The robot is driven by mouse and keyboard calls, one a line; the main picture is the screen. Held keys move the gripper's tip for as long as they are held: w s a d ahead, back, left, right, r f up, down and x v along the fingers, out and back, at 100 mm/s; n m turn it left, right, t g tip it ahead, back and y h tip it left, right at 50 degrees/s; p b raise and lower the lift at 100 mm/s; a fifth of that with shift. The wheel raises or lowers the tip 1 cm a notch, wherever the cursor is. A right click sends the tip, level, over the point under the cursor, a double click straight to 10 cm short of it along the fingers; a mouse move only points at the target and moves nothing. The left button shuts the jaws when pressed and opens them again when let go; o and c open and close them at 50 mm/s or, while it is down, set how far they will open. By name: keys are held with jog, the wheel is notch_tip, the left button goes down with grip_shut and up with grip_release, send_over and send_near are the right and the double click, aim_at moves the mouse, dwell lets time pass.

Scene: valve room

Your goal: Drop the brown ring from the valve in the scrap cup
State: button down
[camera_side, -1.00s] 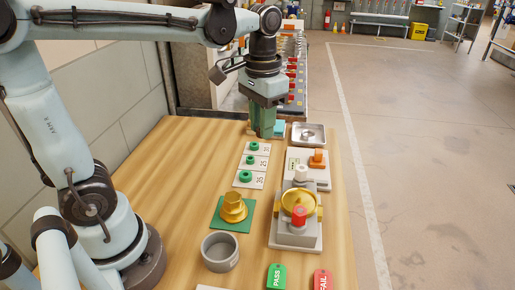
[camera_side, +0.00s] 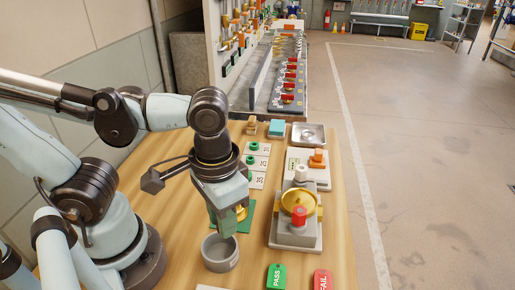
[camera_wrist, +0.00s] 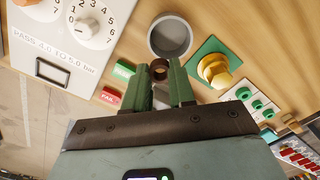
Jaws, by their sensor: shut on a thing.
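My gripper (camera_wrist: 162,85) is shut on the brown ring (camera_wrist: 159,69), which shows between the fingertips in the wrist view. The scrap cup (camera_side: 220,262) is a round grey cup near the front of the bench; it also shows in the wrist view (camera_wrist: 152,40). In the side view my gripper (camera_side: 228,232) is above the cup's far rim, and its fingers hide the ring there. In the wrist view the ring overlaps the cup's near edge in the picture. The brass valve part (camera_wrist: 214,69) stands on a green mat (camera_wrist: 206,48) beside the cup.
A grey fixture with a gold disc and red knob (camera_side: 299,215) stands right of the cup. Green PASS (camera_side: 276,276) and red FAIL (camera_side: 322,279) tags lie in front. Green rings on numbered cards (camera_side: 257,180) and a metal tray (camera_side: 309,143) lie farther back.

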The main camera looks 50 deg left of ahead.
jog(key=shift+s+f, duration=0.2)
jog(key=shift+f, duration=1.4)
jog(key=shift+s+f, duration=0.15)
jog(key=shift+f, duration=1.45)
jog(key=c, duration=0.9)
grip_release()
jog(key=shift+o, duration=0.2)
jog(key=shift+r, duration=0.1)
notch_tip(320, 180, up, 12)
jog(key=shift+w, duration=0.1)
